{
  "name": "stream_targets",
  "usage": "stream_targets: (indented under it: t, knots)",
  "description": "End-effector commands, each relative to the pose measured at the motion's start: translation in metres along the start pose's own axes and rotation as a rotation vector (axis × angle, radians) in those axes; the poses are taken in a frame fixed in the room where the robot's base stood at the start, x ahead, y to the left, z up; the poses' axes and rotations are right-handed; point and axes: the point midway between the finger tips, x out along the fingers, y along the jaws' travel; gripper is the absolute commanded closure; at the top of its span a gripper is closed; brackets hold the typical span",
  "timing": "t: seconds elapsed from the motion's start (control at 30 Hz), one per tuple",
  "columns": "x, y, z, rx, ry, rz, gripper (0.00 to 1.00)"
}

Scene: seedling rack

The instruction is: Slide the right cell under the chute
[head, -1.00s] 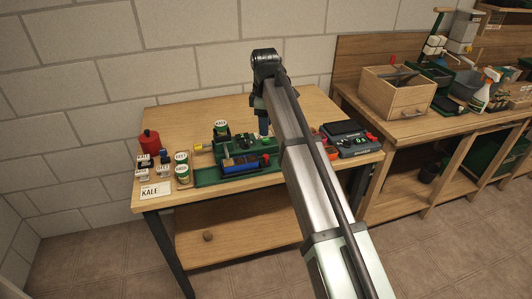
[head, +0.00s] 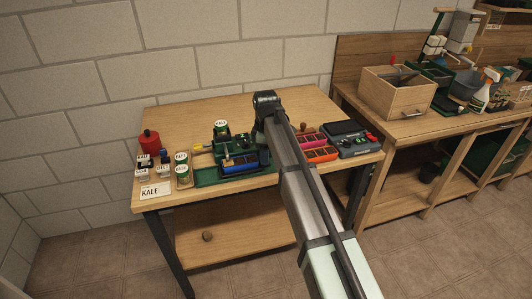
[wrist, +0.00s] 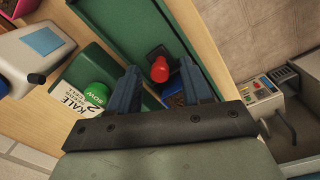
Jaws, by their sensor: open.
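The green seeding station (head: 209,177) stands at the table's front, with a blue cell tray (head: 240,167) lying in its track. In the wrist view a green channel (wrist: 130,28) runs up the picture, and a red knob (wrist: 160,69) on a dark stem shows between my fingers. My gripper (wrist: 160,84) is open, its two blue-grey fingers on either side of the knob, apparently not touching it. A bit of blue tray (wrist: 174,99) shows by the right finger. A green SOW button (wrist: 96,94) and a kale label (wrist: 78,100) are left of the fingers. I cannot make out the chute.
Orange (head: 319,154) and pink (head: 310,141) trays and a dark scale (head: 347,137) stand on the right. A red bottle (head: 149,141), several small jars and a KALE card (head: 155,190) stand at the left. The table's back is clear.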

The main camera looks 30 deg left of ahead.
Motion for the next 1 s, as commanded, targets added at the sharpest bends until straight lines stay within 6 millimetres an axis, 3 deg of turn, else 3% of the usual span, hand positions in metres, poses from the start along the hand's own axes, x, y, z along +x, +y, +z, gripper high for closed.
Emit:
stream_targets:
  t: [0.23,0.73,1.0]
  knots:
    - [0.0003,0.0001,0.0000,0.000,0.000,0.000,0.52]
    - [0.0000,0.0001,0.0000,0.000,0.000,0.000,0.99]
    - [0.0000,0.0001,0.0000,0.000,0.000,0.001,1.00]
